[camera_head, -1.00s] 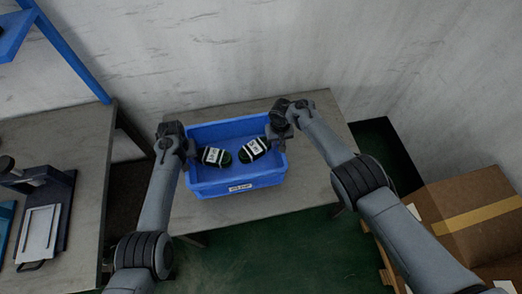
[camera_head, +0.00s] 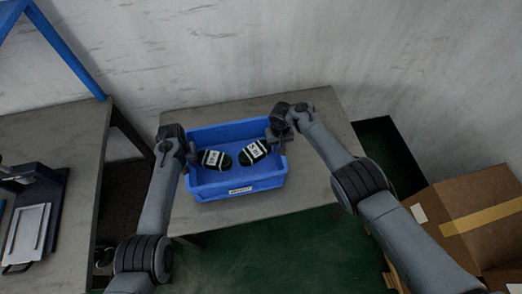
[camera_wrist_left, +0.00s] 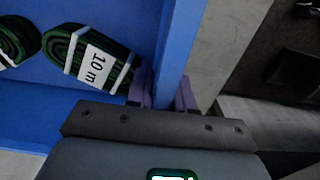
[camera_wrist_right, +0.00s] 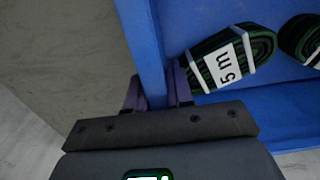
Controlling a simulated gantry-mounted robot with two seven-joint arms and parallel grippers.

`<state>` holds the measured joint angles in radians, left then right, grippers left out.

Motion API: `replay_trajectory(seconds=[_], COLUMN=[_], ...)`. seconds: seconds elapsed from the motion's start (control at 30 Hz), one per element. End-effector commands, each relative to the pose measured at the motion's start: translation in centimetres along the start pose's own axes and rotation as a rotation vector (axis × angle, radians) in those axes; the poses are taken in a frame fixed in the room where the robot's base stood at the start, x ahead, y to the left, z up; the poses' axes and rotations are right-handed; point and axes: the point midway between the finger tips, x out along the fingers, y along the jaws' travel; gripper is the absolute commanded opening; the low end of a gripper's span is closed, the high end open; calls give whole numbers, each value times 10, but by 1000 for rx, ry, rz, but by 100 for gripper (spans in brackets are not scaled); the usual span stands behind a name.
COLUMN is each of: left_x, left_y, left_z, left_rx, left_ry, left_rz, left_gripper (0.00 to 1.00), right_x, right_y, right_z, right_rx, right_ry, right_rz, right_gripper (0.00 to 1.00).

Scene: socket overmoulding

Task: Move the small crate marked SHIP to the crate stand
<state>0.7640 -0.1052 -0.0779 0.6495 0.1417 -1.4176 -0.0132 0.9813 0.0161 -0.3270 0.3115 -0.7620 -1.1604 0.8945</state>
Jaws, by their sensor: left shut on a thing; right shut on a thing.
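A small blue crate (camera_head: 212,193) is over the grey table by the wall; I cannot tell whether it touches the top. The lettering on its white front label (camera_head: 241,190) is too small to read. Two dark green coiled straps (camera_head: 213,159) with white bands lie inside. My left gripper (camera_head: 187,152) is shut on the crate's left wall (camera_wrist_left: 182,40). My right gripper (camera_head: 279,138) is shut on its right wall (camera_wrist_right: 140,40).
The grey table (camera_head: 310,175) has bare surface around the crate. A bench (camera_head: 85,130) with a fixture (camera_head: 40,190) and a blue frame (camera_head: 65,50) stands at left. A cardboard box (camera_head: 450,205) stands at lower right. A wall (camera_head: 230,50) closes the back.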

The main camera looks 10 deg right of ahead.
Motion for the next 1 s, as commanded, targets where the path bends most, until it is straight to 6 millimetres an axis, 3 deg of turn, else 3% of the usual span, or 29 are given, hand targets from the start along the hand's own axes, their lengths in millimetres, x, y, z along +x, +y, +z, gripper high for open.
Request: replay_trajectory(seconds=[0.07, 0.1, 0.23, 0.67, 0.87, 1.0], left_x=[6, 4, 4, -1, -22, -50], left_y=[0, 0, 0, 0, 0, 0], left_z=[-1, 0, 0, -1, 0, -1], left_rx=[0, 0, 0, 0, 0, 0], left_ry=[3, 1, 0, 2, 3, 5], left_rz=[0, 0, 0, 0, 0, -1], left_gripper=[0, 26, 46, 47, 47, 47], right_x=[7, 4, 4, 4, 4, 4], right_y=[0, 0, 0, 0, 0, 0], right_z=[-1, 0, 0, 0, 0, 0], right_rx=[0, 0, 0, 0, 0, 0], right_ry=[2, 1, 0, 0, 0, 0], right_rz=[-1, 0, 0, 0, 0, 0], right_gripper=[0, 26, 46, 47, 47, 47])
